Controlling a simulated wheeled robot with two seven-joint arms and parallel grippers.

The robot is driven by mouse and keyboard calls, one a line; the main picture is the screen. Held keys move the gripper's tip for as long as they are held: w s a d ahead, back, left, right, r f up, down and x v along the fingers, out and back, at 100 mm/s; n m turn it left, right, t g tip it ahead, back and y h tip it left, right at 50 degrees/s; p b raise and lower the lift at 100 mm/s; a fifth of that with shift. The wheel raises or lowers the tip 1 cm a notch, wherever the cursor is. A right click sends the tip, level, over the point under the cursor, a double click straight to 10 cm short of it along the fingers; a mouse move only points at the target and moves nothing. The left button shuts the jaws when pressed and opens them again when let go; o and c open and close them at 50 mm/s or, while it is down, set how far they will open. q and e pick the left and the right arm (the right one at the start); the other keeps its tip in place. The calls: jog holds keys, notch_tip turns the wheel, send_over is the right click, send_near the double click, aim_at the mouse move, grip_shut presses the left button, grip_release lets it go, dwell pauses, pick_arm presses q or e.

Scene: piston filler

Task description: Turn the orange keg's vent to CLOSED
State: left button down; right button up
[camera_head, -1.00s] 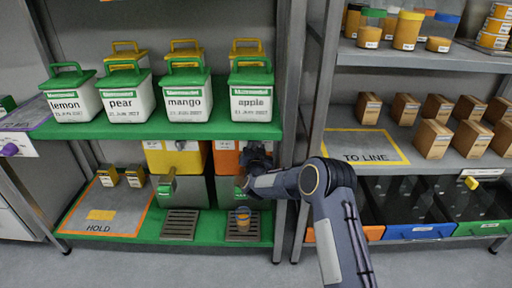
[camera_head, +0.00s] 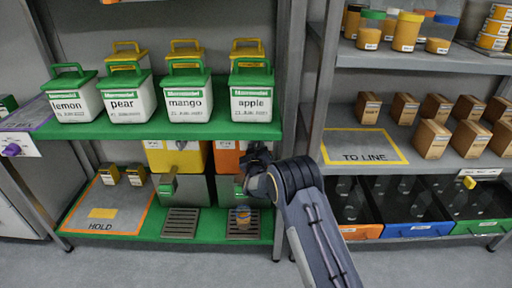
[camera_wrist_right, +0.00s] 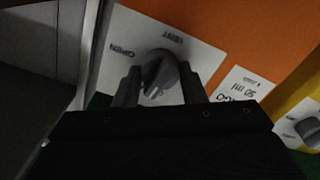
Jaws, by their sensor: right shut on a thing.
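The orange keg (camera_head: 227,160) stands on the lower green shelf, partly hidden by my right arm. In the right wrist view its orange front (camera_wrist_right: 240,35) carries a white plate with VENT and OPEN lettering. The dark grey vent knob (camera_wrist_right: 158,72) is on that plate, its light pointer mark aimed toward the lower part of the picture, away from OPEN. My right gripper (camera_wrist_right: 160,90) is shut on the knob, one finger on each side. The CLOSED lettering is not readable. In the head view my right gripper (camera_head: 256,160) is at the keg's front. My left gripper is not in view.
A yellow keg (camera_head: 178,157) stands left of the orange one. White tubs (camera_head: 188,100) line the green shelf above.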

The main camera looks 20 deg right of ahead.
jog(key=shift+f+n, duration=0.1)
jog(key=shift+n, duration=0.9)
jog(key=o, duration=1)
jog(key=shift+s, duration=0.1)
jog(key=shift+s+a, duration=0.15)
jog(key=shift+s, duration=0.15)
jog(key=p+v, duration=0.2)
jog(key=v, duration=0.5)
